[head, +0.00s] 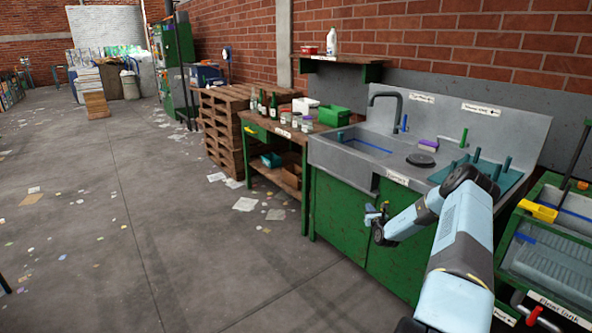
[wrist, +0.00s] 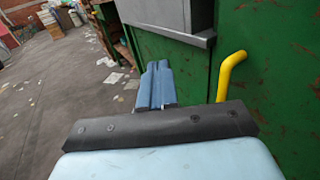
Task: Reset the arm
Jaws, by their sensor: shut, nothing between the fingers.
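My arm reaches out from the lower right of the head view, in front of the green sink cabinet (head: 338,208). My gripper (head: 372,213) is at its far end, left of the forearm and in front of the cabinet doors. In the wrist view the two blue fingers of my gripper (wrist: 156,72) lie side by side, shut with nothing between them. The green cabinet panel (wrist: 270,60) fills the right of that view, with a yellow bent handle (wrist: 229,72) right of the fingers.
A metal sink (head: 340,152) tops the cabinet. A workbench (head: 262,130) with bottles and jars stands left of it, beside stacked pallets (head: 222,125). A float tank (head: 550,250) is at the right. The concrete floor (head: 150,240) on the left is open, with scattered paper.

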